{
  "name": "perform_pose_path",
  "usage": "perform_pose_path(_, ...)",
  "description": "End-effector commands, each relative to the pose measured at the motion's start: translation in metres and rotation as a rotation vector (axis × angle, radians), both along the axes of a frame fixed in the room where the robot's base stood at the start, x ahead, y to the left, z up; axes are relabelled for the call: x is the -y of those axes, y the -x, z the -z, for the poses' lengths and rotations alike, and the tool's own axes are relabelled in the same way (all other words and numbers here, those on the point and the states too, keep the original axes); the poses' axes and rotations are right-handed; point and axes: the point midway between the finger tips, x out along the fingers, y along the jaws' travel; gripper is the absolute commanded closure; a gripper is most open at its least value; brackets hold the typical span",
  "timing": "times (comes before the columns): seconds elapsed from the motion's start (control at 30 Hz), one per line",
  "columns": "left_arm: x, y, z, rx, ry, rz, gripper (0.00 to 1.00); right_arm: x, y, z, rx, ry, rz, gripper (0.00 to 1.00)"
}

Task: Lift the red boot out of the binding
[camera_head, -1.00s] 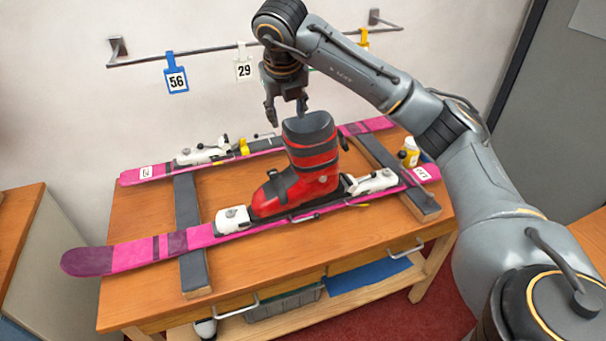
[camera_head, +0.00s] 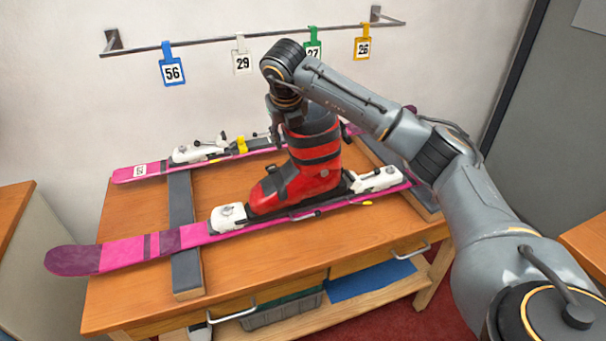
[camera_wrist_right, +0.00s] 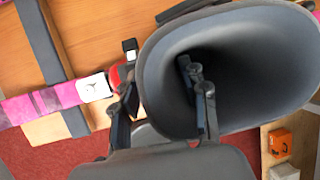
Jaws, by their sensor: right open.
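The red boot (camera_head: 300,182) with a dark cuff stands upright in the binding on the front pink ski (camera_head: 125,254). The white toe piece (camera_head: 228,216) is at its toe and the white heel piece (camera_head: 377,179) at its heel. My right gripper (camera_head: 292,122) is down at the top of the cuff and hides part of it. In the right wrist view, its open fingers (camera_wrist_right: 160,108) straddle the cuff wall, one inside the boot opening (camera_wrist_right: 240,75) and one outside. I cannot tell whether either finger touches the wall. My left gripper is not in view.
A second pink ski (camera_head: 143,171) with a binding lies behind, partly hidden by my arm. Dark padded supports (camera_head: 184,240) carry the skis on the wooden bench (camera_head: 250,262). A wall rail (camera_head: 200,47) with numbered tags runs behind. The bench's front left is clear.

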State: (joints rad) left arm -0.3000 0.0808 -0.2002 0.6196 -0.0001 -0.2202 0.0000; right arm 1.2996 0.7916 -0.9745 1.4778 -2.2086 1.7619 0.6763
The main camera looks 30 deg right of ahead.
Motion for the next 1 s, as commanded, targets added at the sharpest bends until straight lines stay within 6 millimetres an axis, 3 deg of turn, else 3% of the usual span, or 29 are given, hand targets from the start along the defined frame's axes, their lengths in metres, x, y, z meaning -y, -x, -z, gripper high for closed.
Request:
perform_pose_path(0.23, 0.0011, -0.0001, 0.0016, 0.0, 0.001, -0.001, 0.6, 0.0006, -0.0018, 0.0029, 0.002, 0.0, -0.001, 0.56)
perform_pose_path(0.4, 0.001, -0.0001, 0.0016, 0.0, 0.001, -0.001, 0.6, 0.0006, -0.0016, 0.0029, 0.002, 0.0, -0.001, 0.91)
perform_pose_path(0.47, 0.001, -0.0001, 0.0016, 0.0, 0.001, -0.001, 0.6, 0.0006, -0.0016, 0.0029, 0.002, 0.0, -0.001, 1.0)
perform_pose_path(1.0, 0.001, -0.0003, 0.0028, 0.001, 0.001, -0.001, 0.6, 0.0002, -0.0027, -0.0008, 0.008, -0.003, 0.0, 1.0)
